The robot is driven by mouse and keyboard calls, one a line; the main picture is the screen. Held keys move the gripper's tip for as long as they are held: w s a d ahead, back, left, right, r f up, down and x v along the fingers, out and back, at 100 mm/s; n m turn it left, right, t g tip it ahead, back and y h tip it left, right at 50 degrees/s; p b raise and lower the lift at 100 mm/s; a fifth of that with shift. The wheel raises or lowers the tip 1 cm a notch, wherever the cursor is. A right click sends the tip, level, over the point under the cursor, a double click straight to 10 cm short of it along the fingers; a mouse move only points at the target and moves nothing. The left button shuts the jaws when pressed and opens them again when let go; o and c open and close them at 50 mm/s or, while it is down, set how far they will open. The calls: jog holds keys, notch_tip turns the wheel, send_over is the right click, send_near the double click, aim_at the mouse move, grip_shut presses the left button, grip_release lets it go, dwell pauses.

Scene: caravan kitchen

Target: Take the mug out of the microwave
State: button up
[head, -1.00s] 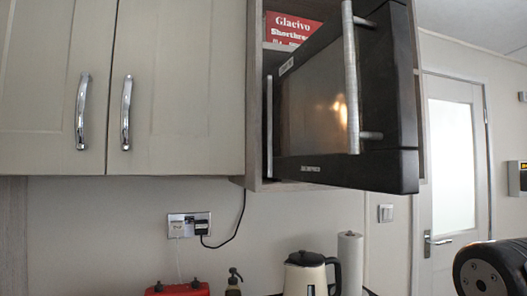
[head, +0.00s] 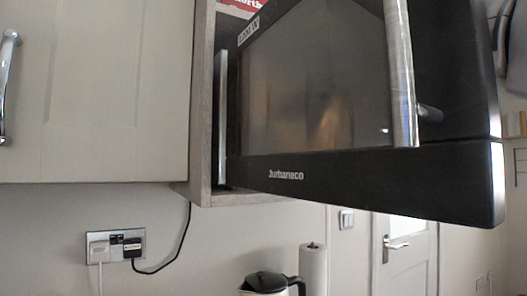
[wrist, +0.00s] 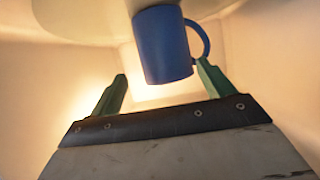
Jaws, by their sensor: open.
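A blue mug (wrist: 163,45) shows in the wrist view, inside the lit, cream-walled microwave cavity. It rests against a pale round plate (wrist: 85,12) at the top of that picture, which looks upside down. Its handle is on the right. My gripper (wrist: 162,69) is open, with its two green fingers apart and the mug just ahead between them. The right fingertip is close to the handle; I cannot tell if they touch. In the head view the black microwave door (head: 315,90) stands swung outward and hides the mug and my gripper.
The microwave sits in a wall cabinet (head: 202,110) beside a closed cupboard door (head: 95,90). The door's metal handle (head: 400,75) sticks outward. Below are a kettle (head: 266,284), a paper roll (head: 313,268) and a wall socket (head: 115,246). The cavity walls (wrist: 262,50) are close around my gripper.

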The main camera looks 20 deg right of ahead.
jog(key=shift+w+a+f, duration=0.2)
jog(key=shift+w, duration=0.2)
jog(key=shift+w+a+f, duration=0.15)
jog(key=shift+w+a, duration=0.05)
jog(key=shift+w, duration=0.15)
jog(key=x, duration=0.4)
jog(key=shift+w+a+f, duration=0.15)
jog(key=shift+w, duration=0.05)
jog(key=shift+s, duration=0.1)
jog(key=c, duration=1.1)
